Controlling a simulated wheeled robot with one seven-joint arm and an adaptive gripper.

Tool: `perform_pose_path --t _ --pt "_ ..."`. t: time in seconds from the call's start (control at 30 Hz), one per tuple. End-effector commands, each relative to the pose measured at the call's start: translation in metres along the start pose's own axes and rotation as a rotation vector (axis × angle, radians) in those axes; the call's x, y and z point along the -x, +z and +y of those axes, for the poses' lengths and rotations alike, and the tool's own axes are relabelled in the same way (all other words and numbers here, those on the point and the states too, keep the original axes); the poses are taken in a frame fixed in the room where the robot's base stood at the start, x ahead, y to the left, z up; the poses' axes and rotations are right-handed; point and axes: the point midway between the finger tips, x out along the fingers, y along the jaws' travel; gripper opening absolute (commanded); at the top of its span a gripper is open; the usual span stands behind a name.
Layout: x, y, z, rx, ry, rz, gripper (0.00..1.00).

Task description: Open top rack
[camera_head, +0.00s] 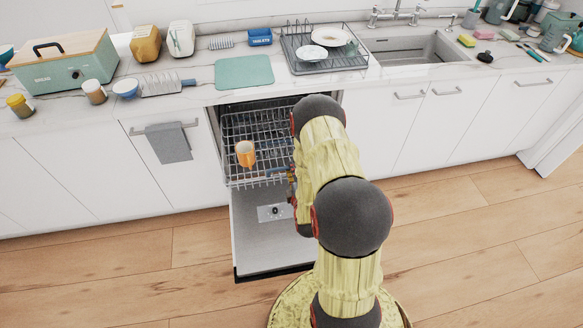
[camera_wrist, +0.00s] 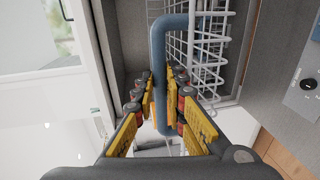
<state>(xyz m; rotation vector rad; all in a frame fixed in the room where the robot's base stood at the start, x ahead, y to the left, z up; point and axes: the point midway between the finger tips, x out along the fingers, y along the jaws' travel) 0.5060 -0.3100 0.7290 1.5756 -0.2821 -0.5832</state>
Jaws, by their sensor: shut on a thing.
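The dishwasher's door (camera_head: 262,243) is folded down and open. The top rack (camera_head: 232,130), a grey wire basket, sits at the mouth of the dishwasher and sticks out over the door; my arm covers its right side. My gripper (camera_wrist: 164,82) is at the rack's front, mostly hidden behind my arm in the head view. In the wrist view its yellow-padded fingers stand on both sides of a blue-grey bar handle (camera_wrist: 158,62) and are shut on it. Rack wires (camera_wrist: 208,45) show just beyond the handle.
An orange mug (camera_head: 245,153) is in the rack. A grey towel (camera_head: 168,142) hangs on the cabinet at left. The counter above holds a green mat (camera_head: 244,73), a dish rack (camera_head: 305,66) with plates and a sink (camera_head: 415,48). The wooden floor (camera_head: 480,230) at right is clear.

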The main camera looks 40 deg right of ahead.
Motion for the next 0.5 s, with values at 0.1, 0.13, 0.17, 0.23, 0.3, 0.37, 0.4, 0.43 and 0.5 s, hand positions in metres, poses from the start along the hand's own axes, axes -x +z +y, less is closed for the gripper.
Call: perform_pose_path --t 0.1,0.13,0.17,0.23,0.3,0.37,0.4,0.43,0.5 --pt "0.0006 0.0001 -0.0014 0.0 -0.003 0.0 0.0" --pt "0.0006 0.0001 -0.0014 0.0 -0.003 0.0 0.0" --pt "0.0005 0.0001 -0.0014 0.0 -0.003 0.0 0.0" --pt "0.0005 0.0 -0.0014 0.0 -0.003 0.0 0.0" --pt "0.0004 0.0001 -0.0014 0.0 -0.003 0.0 0.17" --pt "0.0003 0.0 -0.0012 0.0 -0.003 0.0 0.2" --pt "0.0002 0.0 -0.0011 0.0 -0.003 0.0 0.21" --pt "0.0002 0.0 -0.001 0.0 -0.002 0.0 0.21" --pt "0.0001 0.0 -0.0007 0.0 -0.002 0.0 0.21"
